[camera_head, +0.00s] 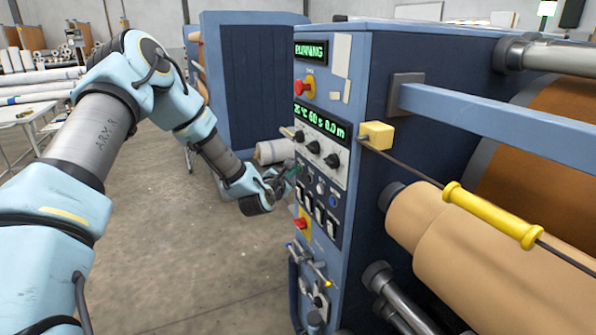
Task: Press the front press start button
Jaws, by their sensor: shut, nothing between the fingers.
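The blue calender press (366,120) stands right of centre, its narrow control panel facing left. Its upper display (311,50) reads "RUNNING" in green. My gripper (291,172) is shut and empty, reaching the panel from the left. Its fingertips are at a small green spot, likely the start button (299,170), below the black knobs. The gripper partly hides that spot, and I cannot tell whether they touch. A round light button (320,187) and a row of switches (318,212) are right of and below the gripper.
Red knobs on yellow plates sit above (304,88) and below (301,224) the gripper. A second display (319,121) shows settings. A yellow block (376,135) and tan roller (450,240) are on the press's right. The floor (190,260) left of the panel is clear.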

